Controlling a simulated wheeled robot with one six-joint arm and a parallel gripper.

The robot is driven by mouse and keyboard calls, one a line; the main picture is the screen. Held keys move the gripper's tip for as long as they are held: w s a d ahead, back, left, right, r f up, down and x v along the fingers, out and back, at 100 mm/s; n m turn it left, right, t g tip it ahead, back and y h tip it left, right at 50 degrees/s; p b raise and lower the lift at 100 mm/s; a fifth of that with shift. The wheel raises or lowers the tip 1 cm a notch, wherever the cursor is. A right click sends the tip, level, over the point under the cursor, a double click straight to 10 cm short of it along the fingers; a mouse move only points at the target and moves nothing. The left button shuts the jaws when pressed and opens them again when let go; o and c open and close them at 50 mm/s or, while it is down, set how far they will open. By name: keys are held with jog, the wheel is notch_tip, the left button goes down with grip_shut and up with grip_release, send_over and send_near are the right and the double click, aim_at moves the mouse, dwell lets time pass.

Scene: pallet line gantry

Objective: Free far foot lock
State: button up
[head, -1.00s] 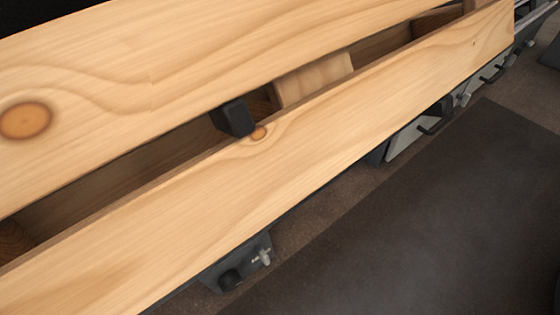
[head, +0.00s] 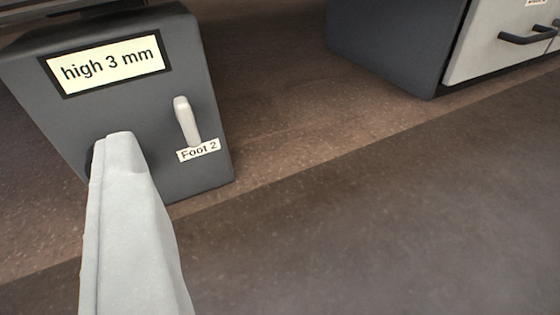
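A dark grey foot block (head: 140,100) stands at the left in the head view. Its plate (head: 105,66) reads "high 3 mm". A small pale lever (head: 187,121) stands nearly upright on its front face, above a tag (head: 198,151) reading "Foot 2". A light grey part, which looks like my gripper (head: 122,145), reaches up from the bottom to the block's lower left. It covers most of a dark round shape (head: 90,160), perhaps a knob. The tip is left of the lever and apart from it in the picture. I cannot tell contact with the block or whether the fingers are open.
A dark cabinet (head: 390,45) with a pale front (head: 500,45) and a black handle (head: 528,37) stands at the upper right. Brown floor (head: 275,125) lies between it and the foot block. A dark floor area (head: 380,230) in front is clear.

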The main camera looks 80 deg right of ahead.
jog(key=h, duration=0.1)
send_near(186, 118)
jog(key=x, duration=0.9)
jog(key=shift+w+d, duration=0.1)
jog(key=shift+d, duration=0.1)
grip_shut()
